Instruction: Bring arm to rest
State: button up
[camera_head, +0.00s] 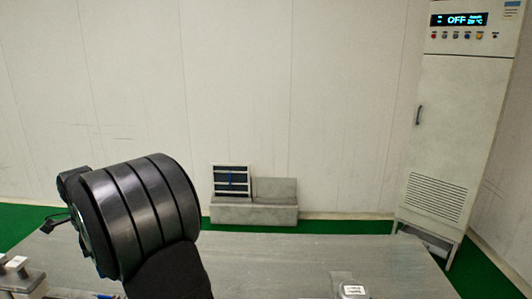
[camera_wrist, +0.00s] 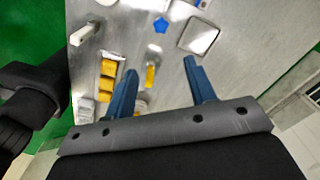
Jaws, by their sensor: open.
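My gripper (camera_wrist: 160,66) shows in the wrist view with its two blue fingers spread apart and nothing between them. It is above the grey metal table (camera_wrist: 228,75), which also shows in the head view (camera_head: 300,262). The black ribbed arm part at the left of the head view is mine. The fingers do not show in the head view.
Yellow pieces (camera_wrist: 107,78) lie on the table near the left finger. A yellow-and-white item (camera_wrist: 150,75), a blue piece (camera_wrist: 160,24), a square tray (camera_wrist: 198,37) and a white-handled item (camera_wrist: 84,34) lie nearby. A tall cabinet (camera_head: 455,130) reading "OFF" stands right.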

notch_tip(320, 180, down, 17)
jog(key=shift+r, duration=0.1)
jog(key=a, duration=0.3)
jog(key=shift+f, duration=0.3)
jog(key=shift+a+r, duration=0.4)
jog(key=shift+a, duration=0.2)
notch_tip(320, 180, up, 17)
jog(key=w+d+r+n+t+y, duration=0.2)
jog(key=w+n+t, duration=0.3)
jog(key=w, duration=0.4)
jog(key=w+d+r+n+t+y, duration=0.2)
jog(key=w+d+n+t, duration=0.3)
jog(key=w, duration=0.5)
jog(key=shift+r+n+t+y, duration=0.25)
jog(key=shift+n+t+y, duration=0.25)
jog(key=shift+y, duration=0.1)
jog(key=shift+w, duration=0.1)
